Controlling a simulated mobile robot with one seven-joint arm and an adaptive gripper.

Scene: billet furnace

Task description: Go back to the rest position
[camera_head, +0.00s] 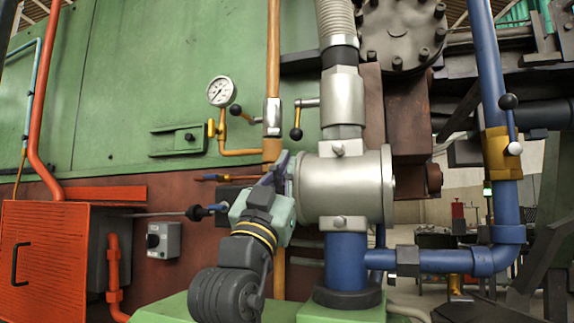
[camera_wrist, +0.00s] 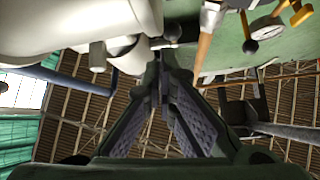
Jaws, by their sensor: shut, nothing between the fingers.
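My gripper (camera_head: 283,163) is in the middle of the head view, pointing up, just left of the pale grey cylindrical housing (camera_head: 340,187). It overlaps the housing's left edge in the picture; I cannot tell whether they touch. In the wrist view my gripper (camera_wrist: 160,60) shows its two dark fingers meeting at the tips, with nothing between them. A black ball knob (camera_wrist: 172,32) shows just beyond the fingertips there. My arm rises from the bottom of the head view.
A grey switch box (camera_head: 163,240) and an orange cabinet (camera_head: 42,262) stand lower left. Blue pipes (camera_head: 506,205) run at right.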

